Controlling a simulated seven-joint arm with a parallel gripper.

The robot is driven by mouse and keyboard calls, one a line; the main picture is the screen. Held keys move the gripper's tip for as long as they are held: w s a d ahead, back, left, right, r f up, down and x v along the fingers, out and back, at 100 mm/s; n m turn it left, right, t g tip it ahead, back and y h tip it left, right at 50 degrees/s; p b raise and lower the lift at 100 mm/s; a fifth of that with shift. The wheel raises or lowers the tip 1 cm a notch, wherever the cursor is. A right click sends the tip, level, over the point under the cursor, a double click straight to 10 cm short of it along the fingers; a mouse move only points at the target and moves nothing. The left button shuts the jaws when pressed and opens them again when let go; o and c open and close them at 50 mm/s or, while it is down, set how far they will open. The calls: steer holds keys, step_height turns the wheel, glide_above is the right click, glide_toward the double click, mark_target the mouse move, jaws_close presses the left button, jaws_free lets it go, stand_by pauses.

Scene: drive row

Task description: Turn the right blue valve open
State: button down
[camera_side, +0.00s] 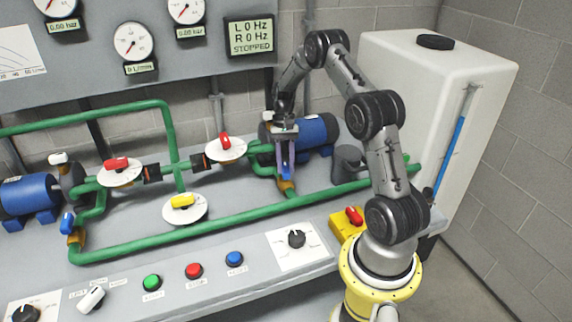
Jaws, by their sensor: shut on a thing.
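The right blue valve sits on the green pipe near the right pump, with its brass body (287,187) showing below my gripper. My gripper (286,167) points down over it and is shut on its blue handle. The fingers cover most of the handle, so its exact angle is hard to tell. The left blue valve (67,222) is on the pipe at the far left, away from my gripper.
Green pipes (180,240) run across the bench around the valve. The right blue pump (318,132) stands close behind my gripper. Red valves (226,141) and a yellow valve (183,201) lie to the left. A white tank (440,90) stands at right. The display (250,35) reads STOPPED.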

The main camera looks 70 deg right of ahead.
steer(key=shift+w+n+g+h, duration=0.1)
steer(key=shift+n+g+h, duration=0.25)
steer(key=shift+n, duration=1.15)
steer(key=c, duration=0.6)
jaws_free()
steer(key=shift+g, duration=0.25)
steer(key=shift+r, duration=0.1)
steer(key=v, duration=1.3)
steer(key=shift+r, duration=0.35)
